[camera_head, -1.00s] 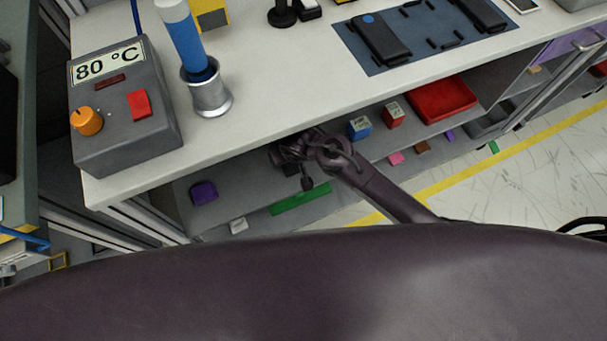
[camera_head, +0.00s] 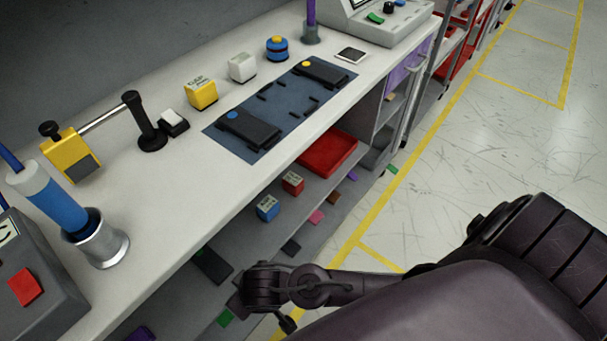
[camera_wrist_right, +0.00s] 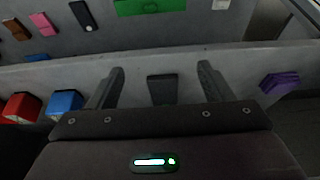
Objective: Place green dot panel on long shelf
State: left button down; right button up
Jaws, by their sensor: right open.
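A dark flat panel (camera_head: 212,266) lies on the long grey shelf (camera_head: 238,240) under the white worktop. A faint green mark seems to show near its far end, but it is too small to be sure. My right gripper (camera_head: 245,292) is beside the shelf's front edge, close to this panel. In the right wrist view the two fingers (camera_wrist_right: 160,80) are spread wide, with the dark panel (camera_wrist_right: 162,90) in the gap between them, touching neither finger as far as I can see. My left gripper is not in view.
A blue box (camera_head: 267,208), red box (camera_head: 292,183) and red tray (camera_head: 328,154) share the shelf. Small coloured pieces and a green block (camera_wrist_right: 150,6) lie lower down. On the worktop, a blue mat (camera_head: 283,105) holds two black panels with blue and yellow dots. Open floor lies right.

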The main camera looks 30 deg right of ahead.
jog(key=d+f+g, duration=0.1)
jog(key=d+f, duration=0.4)
jog(key=f, duration=0.5)
jog(key=d+f, duration=0.5)
jog(key=f, duration=0.5)
jog(key=s+d+f+m+g+h, duration=0.1)
jog(key=s+d+f, duration=0.2)
jog(key=s+f, duration=0.45)
jog(key=s+d+f+g, duration=0.1)
jog(key=s+d+f, duration=0.4)
jog(key=s, duration=0.4)
pick_arm(q)
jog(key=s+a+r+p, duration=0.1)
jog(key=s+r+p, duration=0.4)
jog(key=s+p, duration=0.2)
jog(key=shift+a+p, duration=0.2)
jog(key=shift+p, duration=0.55)
pick_arm(e)
jog(key=s+r, duration=0.4)
jog(key=s, duration=0.3)
jog(key=shift+r, duration=0.25)
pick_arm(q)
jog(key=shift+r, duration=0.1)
